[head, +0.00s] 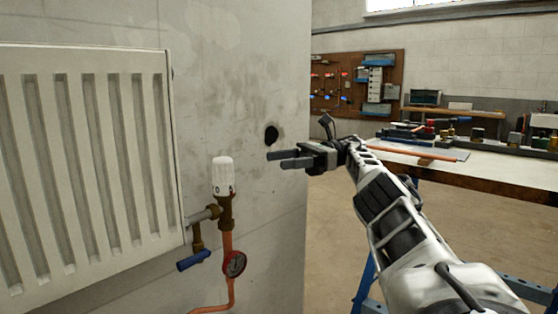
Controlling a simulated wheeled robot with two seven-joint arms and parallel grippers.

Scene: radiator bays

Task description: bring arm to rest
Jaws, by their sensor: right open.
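My right arm (400,225) reaches in from the lower right. Its gripper (282,159) points left in front of the grey wall panel, just below a dark round hole. The two fingers are apart with nothing between them. The white valve head (223,176) sits upright on a brass valve body, left of and below the gripper and apart from it. My left gripper does not show.
A white radiator (85,170) fills the left side. A blue lever (194,260), a red gauge (235,263) and copper pipe (227,242) are below the valve. A workbench (500,178) with tools stands behind my arm. A pegboard (340,85) hangs at the back.

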